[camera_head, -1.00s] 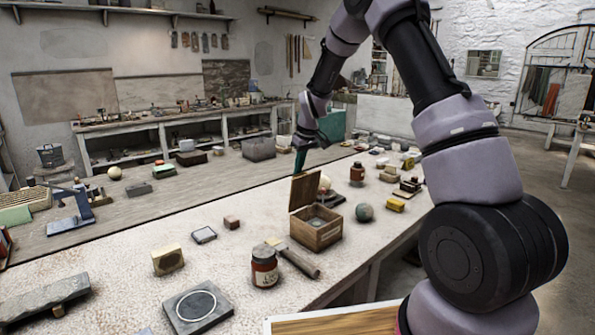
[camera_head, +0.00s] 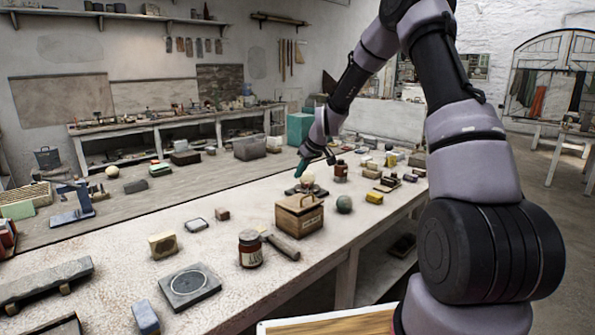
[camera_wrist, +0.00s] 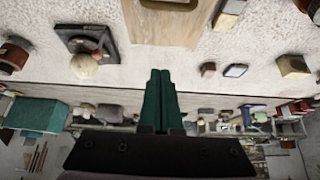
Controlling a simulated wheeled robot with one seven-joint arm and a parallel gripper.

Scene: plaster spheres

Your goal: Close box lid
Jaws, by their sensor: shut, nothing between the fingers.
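The wooden box (camera_head: 298,219) stands on the speckled worktable, with a label on its front. Its lid (camera_head: 298,203) is down over the box's top and a small handle shows on it. In the wrist view the box (camera_wrist: 170,22) is at the top edge, partly cut off. My gripper (camera_head: 305,173) is above and behind the box, apart from it. In the wrist view its green fingers (camera_wrist: 161,75) are together with nothing between them.
Close to the box are a hammer (camera_head: 282,246), a dark red jar (camera_head: 250,249), a greenish ball (camera_head: 344,204) and a yellow block (camera_head: 374,198). A pale ball (camera_head: 307,178) on a dark stand lies behind the box. The table's left middle has free room.

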